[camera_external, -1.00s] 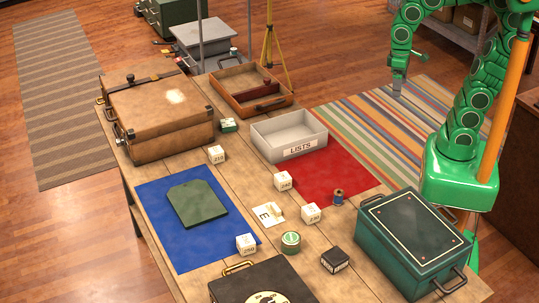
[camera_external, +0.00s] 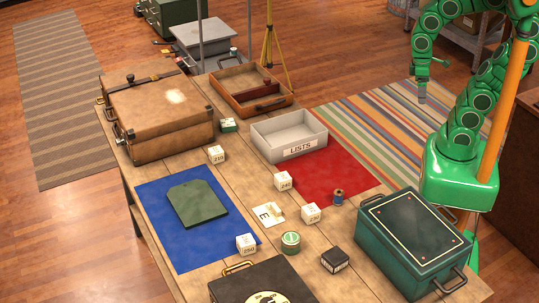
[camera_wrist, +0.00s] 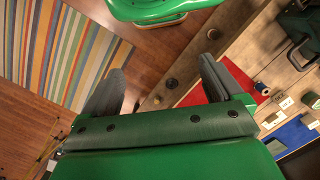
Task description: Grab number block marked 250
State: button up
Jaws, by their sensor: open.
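The white number block marked 250 (camera_external: 246,243) sits upright at the near right corner of the blue mat (camera_external: 158,232). Other white blocks on the table read 210 (camera_external: 216,154), 240 (camera_external: 283,180) and what looks like 230 (camera_external: 311,213). My gripper (camera_external: 421,98) hangs over the striped rug, right of the table and far from the 250 block. In the wrist view my gripper (camera_wrist: 160,75) has its fingers wide apart with nothing between them. Small pale blocks (camera_wrist: 285,103) show at the right edge there, too small to read.
A green tin (camera_external: 291,243) and a black-lidded case (camera_external: 265,285) stand near the 250 block. A dark green box (camera_external: 415,240) fills the near right of the table. A grey tray (camera_external: 288,136) and a brown case (camera_external: 155,115) stand farther back. A green plaque (camera_external: 197,204) lies on the blue mat.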

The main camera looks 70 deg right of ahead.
aim_at(240, 249)
jog(key=w+a+r+g+y, duration=0.1)
jog(key=w+a+r+y, duration=0.3)
jog(key=a, duration=0.8)
jog(key=w+a+r+y, duration=0.35)
jog(key=w+a, duration=0.25)
jog(key=a, duration=0.7)
jog(key=w+a+r+g+y, duration=0.15)
jog(key=w+a+y, duration=0.3)
jog(key=a, duration=0.75)
jog(key=w+a+r+m+t+y, duration=0.2)
jog(key=w+a+m+t+y, duration=0.15)
jog(key=w+a+m, duration=0.6)
jog(key=w+a+f+m+t+y, duration=0.1)
jog(key=w+a+f+m+t, duration=0.15)
jog(key=w+a+f, duration=0.65)
jog(key=w+f+m+t+h, duration=0.1)
jog(key=w+f+m, duration=0.2)
jog(key=f, duration=0.5)
jog(key=w+f+m+t+h, duration=0.2)
jog(key=w+f+m, duration=0.1)
jog(key=f, duration=0.6)
jog(key=w+f+m+t+h, duration=0.1)
jog(key=w+f+m, duration=0.3)
jog(key=f, duration=0.4)
jog(key=shift+a+f+m+h, duration=0.25)
jog(key=shift+f+m+h, duration=0.1)
jog(key=shift+m, duration=0.35)
jog(key=shift+x, duration=3.85)
jog(key=shift+s, duration=0.15)
